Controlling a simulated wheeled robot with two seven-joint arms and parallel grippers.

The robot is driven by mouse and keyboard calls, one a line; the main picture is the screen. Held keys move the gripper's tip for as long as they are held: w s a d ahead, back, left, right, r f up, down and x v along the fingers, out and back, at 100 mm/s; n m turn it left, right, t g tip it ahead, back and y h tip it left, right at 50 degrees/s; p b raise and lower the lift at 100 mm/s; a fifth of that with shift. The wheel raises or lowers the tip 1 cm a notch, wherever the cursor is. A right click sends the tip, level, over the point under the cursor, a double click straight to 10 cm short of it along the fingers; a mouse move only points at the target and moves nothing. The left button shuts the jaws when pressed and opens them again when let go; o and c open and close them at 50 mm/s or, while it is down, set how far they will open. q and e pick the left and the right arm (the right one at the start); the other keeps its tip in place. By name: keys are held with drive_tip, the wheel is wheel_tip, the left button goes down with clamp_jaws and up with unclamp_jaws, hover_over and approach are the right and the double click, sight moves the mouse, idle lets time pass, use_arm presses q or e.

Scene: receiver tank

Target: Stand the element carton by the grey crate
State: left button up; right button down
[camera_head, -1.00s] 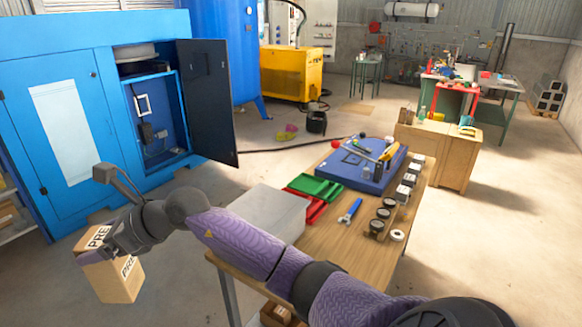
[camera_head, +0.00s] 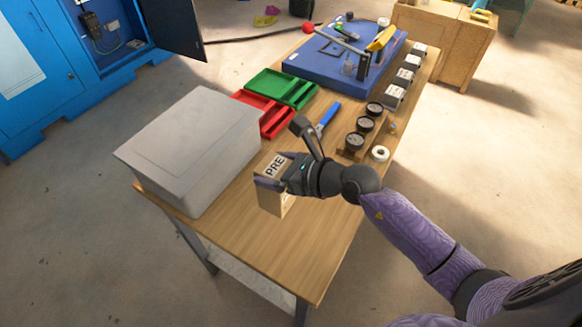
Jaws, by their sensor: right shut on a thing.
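The element carton (camera_head: 271,198) is a tan box with "PRE" printed in black on its top. My right gripper (camera_head: 280,178) is shut on its upper part. The carton is upright over the near part of the wooden table, to the right of the grey crate (camera_head: 190,146), with a gap of bare wood between them. I cannot tell whether its base touches the table. The gripper hides part of the carton's right side. The grey crate is closed with a flat lid and sits on the table's left end. My left gripper is not in view.
Red (camera_head: 266,112) and green (camera_head: 283,88) trays lie behind the crate, with a blue-handled tool (camera_head: 328,115) beside them. Several dark gauges (camera_head: 365,124) and a white tape roll (camera_head: 380,153) line the right edge. The near tabletop (camera_head: 290,250) is bare.

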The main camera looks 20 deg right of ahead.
sight(289, 202)
wheel_tip(289, 202, down, 10)
drive_tip(key=b, duration=0.6)
drive_tip(key=shift+s+f, duration=0.15)
unclamp_jaws()
drive_tip(key=shift+s+d+r+p, duration=0.2)
drive_tip(key=shift+r+p, duration=0.15)
drive_tip(key=shift+p, duration=0.05)
drive_tip(key=v, duration=1.1)
drive_tip(key=shift+p, duration=0.35)
